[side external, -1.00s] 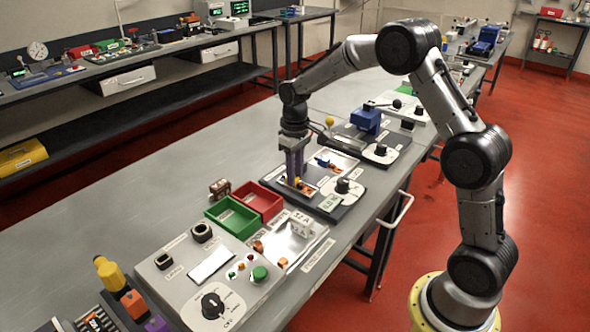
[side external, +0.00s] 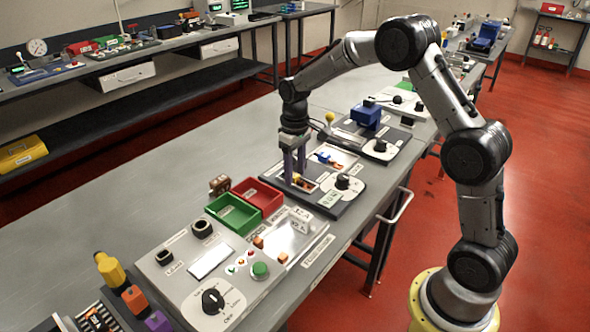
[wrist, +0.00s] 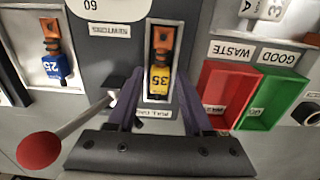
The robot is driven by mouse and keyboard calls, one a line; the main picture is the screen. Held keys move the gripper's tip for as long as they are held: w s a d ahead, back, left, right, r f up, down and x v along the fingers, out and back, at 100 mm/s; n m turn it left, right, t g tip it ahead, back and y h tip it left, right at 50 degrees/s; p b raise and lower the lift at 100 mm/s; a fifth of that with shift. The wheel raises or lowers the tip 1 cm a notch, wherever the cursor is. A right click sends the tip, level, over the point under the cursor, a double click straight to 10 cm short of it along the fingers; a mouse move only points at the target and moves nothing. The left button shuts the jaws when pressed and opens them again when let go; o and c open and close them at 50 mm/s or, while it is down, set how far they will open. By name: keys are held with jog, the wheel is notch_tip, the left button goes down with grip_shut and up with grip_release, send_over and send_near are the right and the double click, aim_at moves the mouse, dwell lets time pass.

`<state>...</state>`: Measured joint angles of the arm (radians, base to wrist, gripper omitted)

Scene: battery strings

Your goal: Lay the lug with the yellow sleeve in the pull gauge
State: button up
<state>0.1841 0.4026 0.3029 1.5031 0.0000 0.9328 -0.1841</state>
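The lug with the yellow sleeve (wrist: 159,80), marked 35, lies in a narrow white-framed recess (wrist: 149,98). The label below it is partly covered and seems to read "PULL GAUGE". Its orange lug end points to the top of the wrist view. It also shows in the side view (side external: 302,183). My gripper (wrist: 160,74) is open, its two purple fingers spread on either side of the recess, apart from the lug. In the side view my gripper (side external: 296,177) is just above the recess. A lug with a blue sleeve (wrist: 57,66), marked 25, lies in a separate tray.
A red bin (wrist: 222,90) and a green bin (wrist: 268,100), labelled waste and good, stand beside the recess. A lever with a red ball (wrist: 39,150) reaches close to my left-hand finger. A black knob (side external: 342,181) sits beside the recess.

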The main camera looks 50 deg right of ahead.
jog(key=shift+o, duration=0.6)
notch_tip(320, 180, up, 14)
